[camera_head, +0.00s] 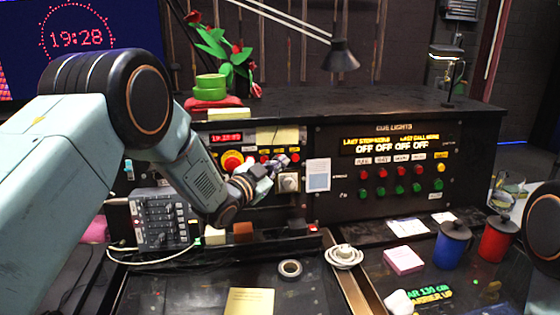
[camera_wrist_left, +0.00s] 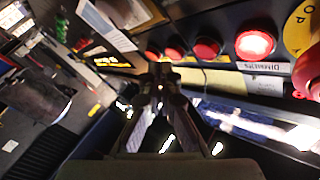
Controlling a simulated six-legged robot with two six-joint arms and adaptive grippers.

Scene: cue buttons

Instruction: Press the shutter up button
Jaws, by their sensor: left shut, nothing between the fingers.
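A control panel (camera_head: 247,143) stands on the desk, with a row of small red buttons (camera_head: 266,158) under a red digital display. I cannot read which button is the shutter up one. My left gripper (camera_head: 270,166) is shut and empty, with its tips in front of the panel just below these buttons. In the left wrist view the closed fingers (camera_wrist_left: 160,80) point at the panel near the row of red buttons (camera_wrist_left: 206,48); one button (camera_wrist_left: 256,44) is lit. I cannot tell whether the tips touch anything. My right gripper is out of view.
A red mushroom button on yellow (camera_head: 231,160) is left of the small buttons. The cue lights panel (camera_head: 395,165) with red and green buttons is to the right.

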